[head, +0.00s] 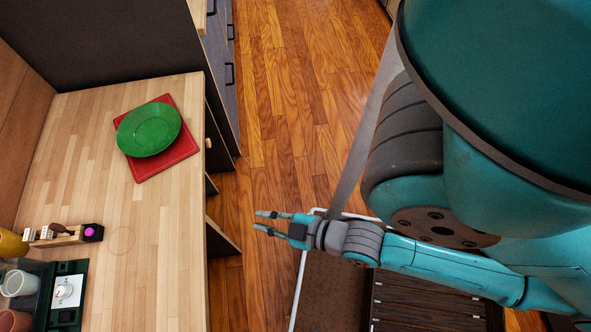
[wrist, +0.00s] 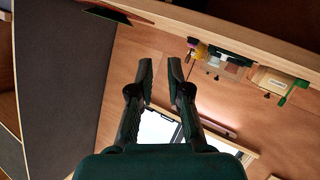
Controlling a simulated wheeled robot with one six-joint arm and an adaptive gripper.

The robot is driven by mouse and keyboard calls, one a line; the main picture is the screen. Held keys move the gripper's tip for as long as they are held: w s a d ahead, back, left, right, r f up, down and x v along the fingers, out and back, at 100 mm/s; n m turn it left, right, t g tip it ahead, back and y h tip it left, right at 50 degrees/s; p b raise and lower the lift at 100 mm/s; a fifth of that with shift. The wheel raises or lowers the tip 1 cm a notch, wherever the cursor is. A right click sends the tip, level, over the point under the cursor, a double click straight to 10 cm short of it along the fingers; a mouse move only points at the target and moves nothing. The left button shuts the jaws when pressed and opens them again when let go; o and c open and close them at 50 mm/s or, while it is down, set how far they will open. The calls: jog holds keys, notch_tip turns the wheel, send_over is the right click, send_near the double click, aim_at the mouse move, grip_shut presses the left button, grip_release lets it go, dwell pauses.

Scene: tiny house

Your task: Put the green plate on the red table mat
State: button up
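The green plate (head: 149,129) lies on the red table mat (head: 181,151) on the wooden counter in the head view. The plate sits off-centre, toward the mat's left side, and overhangs its left edge. The mat's lower and right parts show bare. My gripper (head: 258,221) is away from the plate, to the right of the counter's edge. Its two fingers are apart with nothing between them. In the wrist view my gripper (wrist: 159,66) also shows open and empty.
A wooden block tool (head: 62,235) with a purple knob, a dark green case (head: 67,292), cups and a yellow object stand at the counter's lower left. Dark cabinets (head: 233,75) with handles stand behind. Wooden floor (head: 290,100) lies open to the right.

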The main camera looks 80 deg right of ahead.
jog(key=s+a+r+m+t+y, duration=0.1)
jog(key=s+a+r+m+y, duration=0.1)
jog(key=s+r, duration=0.3)
jog(key=shift+s+a+m, duration=0.35)
jog(key=shift+s+m, duration=0.05)
jog(key=shift+s, duration=0.75)
